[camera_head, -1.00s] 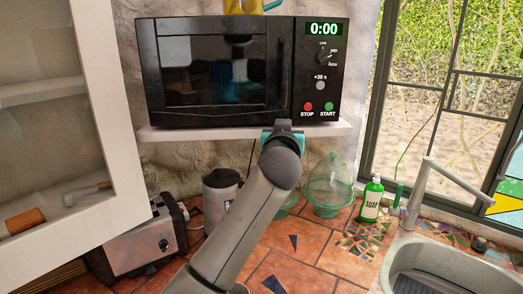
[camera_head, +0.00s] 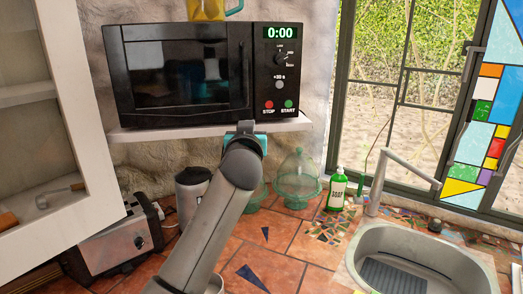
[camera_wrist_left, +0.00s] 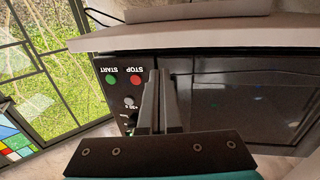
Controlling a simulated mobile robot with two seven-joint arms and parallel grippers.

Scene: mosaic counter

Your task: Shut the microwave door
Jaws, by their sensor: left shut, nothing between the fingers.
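The black microwave (camera_head: 283,100) stands on a white shelf, its display reading 0:00. Its dark glass door (camera_head: 178,72) looks flush with the body, with no gap visible in the head view. My left gripper (camera_head: 245,126) is at the lower front of the microwave, near the door's right edge below the handle. In the left wrist view the microwave appears upside down. The shut, empty fingers (camera_wrist_left: 157,82) point at its front, between the buttons and the door (camera_wrist_left: 240,100). I cannot tell whether they touch it. My right gripper is not in view.
A yellow pitcher (camera_head: 206,9) sits on top of the microwave. Below the shelf (camera_head: 165,134) are a toaster (camera_head: 118,246), a glass dome (camera_head: 297,180) and a green soap bottle (camera_head: 337,190). A white open cabinet (camera_head: 85,130) stands at left, a sink (camera_head: 365,245) at right.

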